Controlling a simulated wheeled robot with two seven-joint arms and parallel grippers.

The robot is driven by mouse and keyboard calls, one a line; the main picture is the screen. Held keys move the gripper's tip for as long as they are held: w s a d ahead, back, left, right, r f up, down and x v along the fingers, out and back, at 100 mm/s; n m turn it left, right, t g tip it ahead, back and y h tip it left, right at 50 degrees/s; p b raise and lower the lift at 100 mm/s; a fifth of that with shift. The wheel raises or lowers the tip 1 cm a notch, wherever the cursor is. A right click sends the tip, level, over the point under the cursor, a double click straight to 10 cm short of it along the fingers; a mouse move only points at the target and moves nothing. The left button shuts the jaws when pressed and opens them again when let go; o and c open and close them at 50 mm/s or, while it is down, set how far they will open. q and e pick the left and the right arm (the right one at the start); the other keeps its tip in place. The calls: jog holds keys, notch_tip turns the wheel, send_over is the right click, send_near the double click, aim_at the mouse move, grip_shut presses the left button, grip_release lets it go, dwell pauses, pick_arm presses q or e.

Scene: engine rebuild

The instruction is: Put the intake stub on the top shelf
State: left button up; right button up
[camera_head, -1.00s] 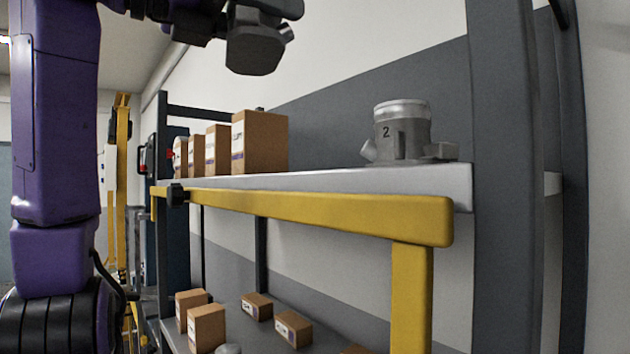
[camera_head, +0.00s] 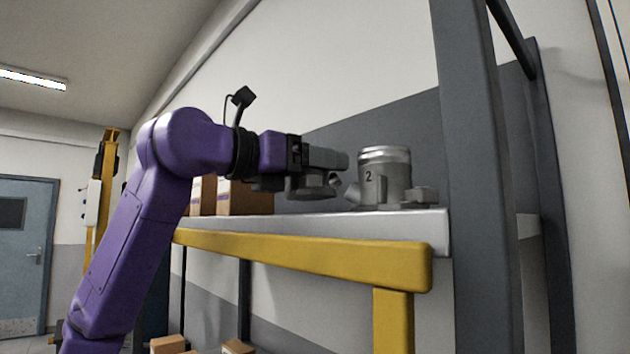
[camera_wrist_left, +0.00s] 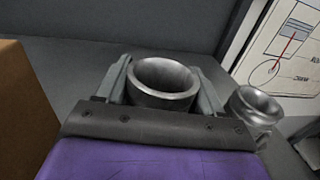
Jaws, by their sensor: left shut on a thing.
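The intake stub, a grey metal piece, is in my left gripper (camera_head: 328,163). Its flanged base (camera_head: 313,191) shows below the fingers, which hide most of its body. In the left wrist view the stub's round open mouth (camera_wrist_left: 163,80) faces up between the two fingers. The stub is over the top shelf (camera_head: 300,222), close to its surface; I cannot tell whether it touches. A similar grey part marked 2 (camera_head: 384,178) stands upright on the shelf just to the right; it also shows in the left wrist view (camera_wrist_left: 255,105). My right gripper is not in view.
Cardboard boxes (camera_head: 245,198) stand on the shelf left of the stub, partly behind my arm; one shows in the wrist view (camera_wrist_left: 25,115). A yellow rail (camera_head: 300,258) runs along the front. A grey post (camera_head: 475,150) stands at the right.

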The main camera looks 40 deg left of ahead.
pick_arm(q)
jog(key=shift+f, duration=0.9)
jog(key=shift+w+f, duration=0.15)
jog(key=shift+f, duration=0.15)
jog(key=shift+a, duration=0.1)
jog(key=shift+f+b, duration=0.15)
jog(key=shift+b, duration=0.15)
jog(key=o, duration=1.4)
